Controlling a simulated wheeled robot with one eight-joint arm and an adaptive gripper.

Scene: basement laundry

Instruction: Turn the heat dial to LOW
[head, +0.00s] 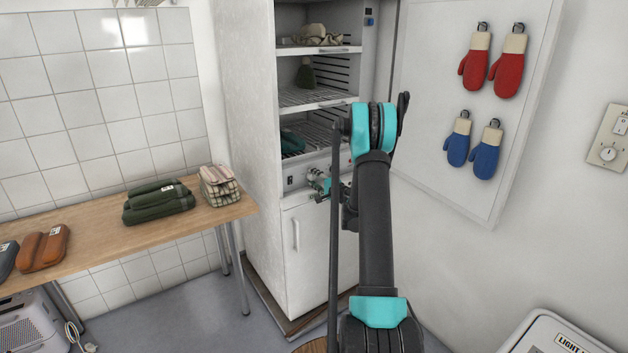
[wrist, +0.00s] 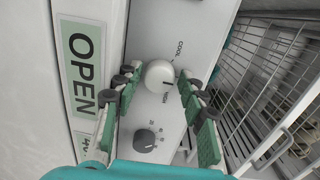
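The heat dial (wrist: 159,76) is a round white knob on a white control panel in the wrist view. The labels COOL and HIGH are printed beside it. A dark pointer line on the knob appears to point right and slightly down, between these labels. A LOW mark is not visible; my right finger covers part of the panel. My gripper (wrist: 158,88) has its green-padded fingers on either side of the knob, with small gaps. It is open and holds nothing. In the head view, my gripper (head: 320,184) is at the cabinet's control panel (head: 296,172), and the dial is hidden.
A smaller dark knob (wrist: 145,140) sits near the white one. An OPEN sign (wrist: 82,65) lies left and wire racks (wrist: 275,95) right. The white cabinet (head: 247,130) stands open, its door (head: 440,80) holding mittens. A wooden table (head: 95,222) stands left.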

